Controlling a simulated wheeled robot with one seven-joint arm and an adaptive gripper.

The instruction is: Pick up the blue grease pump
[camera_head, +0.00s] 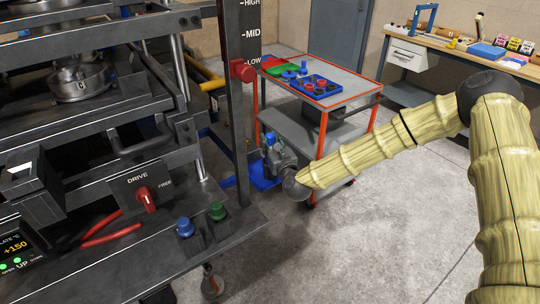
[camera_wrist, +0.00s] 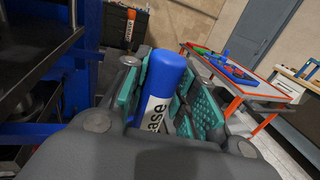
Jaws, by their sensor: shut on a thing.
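The blue grease pump (camera_wrist: 161,88) is a blue cylinder with a white label reading "ase". In the wrist view it stands between the teal pads of my gripper (camera_wrist: 170,105), which is shut on it. In the head view my gripper (camera_head: 276,158) is at the end of my arm, between the press and the trolley. The blue top of the pump (camera_head: 270,138) shows just above the fingers there. The pump's lower part is hidden by my gripper.
The black press (camera_head: 100,200) fills the left, with its dark upright post close to my gripper. The orange-framed trolley (camera_head: 345,90) stands behind and to the right, carrying blue and green trays. A workbench (camera_head: 430,45) is at the back right. Open concrete floor (camera_head: 310,250) lies in front.

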